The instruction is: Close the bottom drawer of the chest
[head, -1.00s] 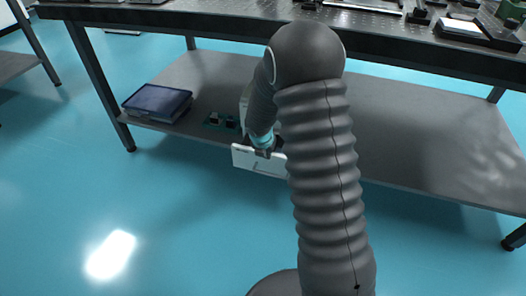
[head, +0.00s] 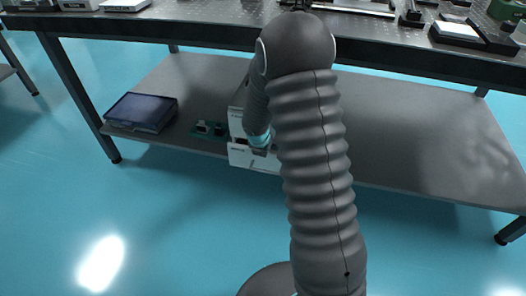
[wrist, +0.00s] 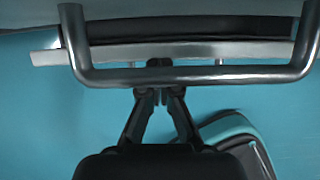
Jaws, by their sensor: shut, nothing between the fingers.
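The white chest (head: 236,122) stands on the lower shelf, largely hidden by my arm. The white front of its bottom drawer (head: 240,157) shows at the shelf's front edge, with a narrow dark gap between it and the body above. The drawer seems still out a little. My gripper (head: 262,147) is at this front, its tips hard to see there. In the wrist view my gripper (wrist: 160,93) is shut and empty, tips close to a metal bar handle (wrist: 195,74). I cannot tell whether they touch it.
The chest stands on the table's grey lower shelf (head: 420,150). To its left lie a green circuit board (head: 208,130) and a dark blue box (head: 140,111). A dark tabletop (head: 200,28) overhangs the shelf. The floor in front is clear.

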